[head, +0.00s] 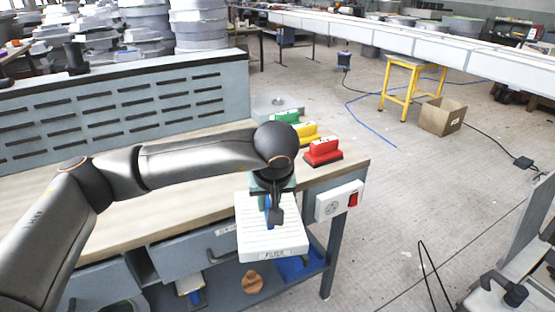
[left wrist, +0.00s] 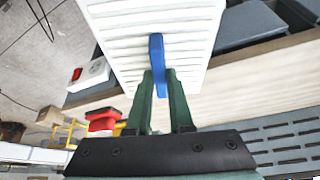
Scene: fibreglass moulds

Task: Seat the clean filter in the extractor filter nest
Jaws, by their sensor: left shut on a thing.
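The clean filter (head: 270,240), a white pleated panel with a label on its front edge, is held in the air just in front of the workbench edge. My left gripper (head: 271,203) is shut on the filter's blue tab. In the left wrist view the green fingers of the gripper (left wrist: 161,88) close on the blue tab (left wrist: 157,55), and the filter's ribbed white face (left wrist: 120,40) lies beyond. The filter hides part of the bench front. I cannot make out the extractor filter nest. My right gripper is not in view.
The workbench (head: 215,185) has a slotted grey back panel (head: 130,110). Red (head: 323,151), yellow (head: 305,132) and green (head: 286,117) blocks stand near its right end. A socket box (head: 338,203) with a red switch is on its side. Floor to the right is largely open, with a cardboard box (head: 442,116).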

